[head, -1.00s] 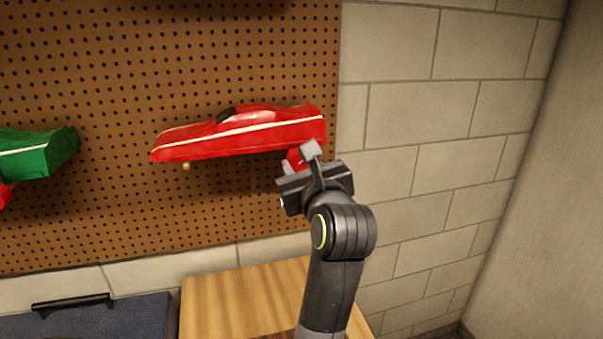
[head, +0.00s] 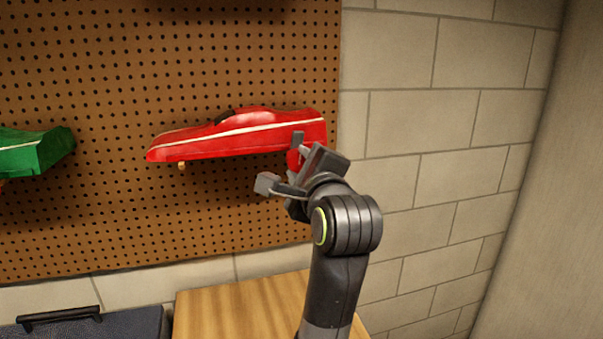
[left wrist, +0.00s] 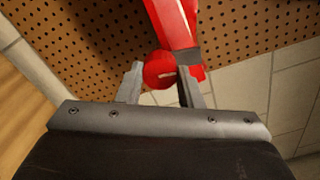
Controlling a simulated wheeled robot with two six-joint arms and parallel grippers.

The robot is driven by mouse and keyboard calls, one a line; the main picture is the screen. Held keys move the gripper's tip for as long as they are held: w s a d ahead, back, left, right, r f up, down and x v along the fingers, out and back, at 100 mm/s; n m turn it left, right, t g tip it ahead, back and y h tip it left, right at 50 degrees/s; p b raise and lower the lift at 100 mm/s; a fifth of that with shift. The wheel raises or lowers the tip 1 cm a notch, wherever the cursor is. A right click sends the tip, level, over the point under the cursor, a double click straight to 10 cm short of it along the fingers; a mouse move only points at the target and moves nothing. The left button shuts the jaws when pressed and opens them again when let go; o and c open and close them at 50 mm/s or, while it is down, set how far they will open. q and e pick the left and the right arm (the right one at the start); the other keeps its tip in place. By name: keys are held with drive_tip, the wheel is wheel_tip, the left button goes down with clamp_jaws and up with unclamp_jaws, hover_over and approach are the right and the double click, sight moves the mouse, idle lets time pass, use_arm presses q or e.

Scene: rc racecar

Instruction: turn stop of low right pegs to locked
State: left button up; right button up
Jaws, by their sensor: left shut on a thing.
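A red model car (head: 240,138) with a white stripe rests against the pegboard, low on its right side. A round red stop (head: 293,160) is under the right end of the car. In the left wrist view the stop (left wrist: 158,70) shows its round face with a short pale mark, close to the car (left wrist: 174,22). My left gripper (left wrist: 163,82) is shut on the stop, with one finger at each side. In the head view the gripper (head: 294,163) partly hides the stop. A small brass-coloured peg end (head: 182,165) shows under the car's left part. My right gripper is not in view.
The brown pegboard (head: 100,220) ends just right of the car, beside a pale block wall (head: 420,120). A green car (head: 40,152) is at the far left. Below are a wooden top (head: 235,307) and a dark blue case (head: 90,325) with a black handle.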

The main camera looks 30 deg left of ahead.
use_arm(q)
drive_tip(key=shift+n+b, duration=0.3)
drive_tip(key=shift+n, duration=0.6)
drive_tip(key=o, duration=1)
